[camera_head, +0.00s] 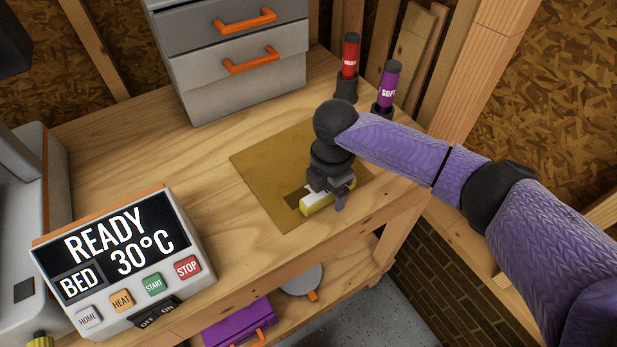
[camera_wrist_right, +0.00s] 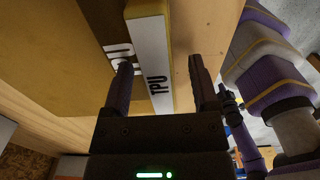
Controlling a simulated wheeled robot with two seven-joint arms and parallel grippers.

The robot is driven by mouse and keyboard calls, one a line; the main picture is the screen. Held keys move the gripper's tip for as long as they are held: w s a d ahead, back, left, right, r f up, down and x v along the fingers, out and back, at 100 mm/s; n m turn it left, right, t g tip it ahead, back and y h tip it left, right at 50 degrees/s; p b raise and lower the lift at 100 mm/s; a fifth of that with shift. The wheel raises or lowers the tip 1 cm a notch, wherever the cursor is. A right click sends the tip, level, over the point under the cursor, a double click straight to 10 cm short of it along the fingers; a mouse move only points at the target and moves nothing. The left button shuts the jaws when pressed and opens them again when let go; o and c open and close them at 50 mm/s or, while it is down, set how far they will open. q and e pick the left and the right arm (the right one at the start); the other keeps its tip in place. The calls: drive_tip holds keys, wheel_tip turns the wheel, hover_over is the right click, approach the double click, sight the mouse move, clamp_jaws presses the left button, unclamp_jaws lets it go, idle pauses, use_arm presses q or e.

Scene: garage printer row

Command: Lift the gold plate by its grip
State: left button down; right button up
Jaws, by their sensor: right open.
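The gold plate (camera_head: 265,165) lies flat on the wooden workbench, near its front right edge. Its grip (camera_head: 317,203) is a yellow bar with a white face at the plate's front side. My right gripper (camera_head: 332,194) points down over the grip and partly hides it and the plate. In the right wrist view the grip (camera_wrist_right: 153,58) reads "TPU" and lies between the two open fingers of my right gripper (camera_wrist_right: 160,65), with a gap visible on the right. The plate (camera_wrist_right: 60,75) fills the upper left there. My left gripper is not in view.
A printer panel (camera_head: 118,255) reading "READY BED 30°C" stands at the front left. A grey drawer unit (camera_head: 235,85) stands behind. A red tube (camera_head: 350,58) and a purple tube (camera_head: 388,84) stand in holders at the back right. The bench left of the plate is clear.

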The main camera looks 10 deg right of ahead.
clamp_jaws()
idle(0.4)
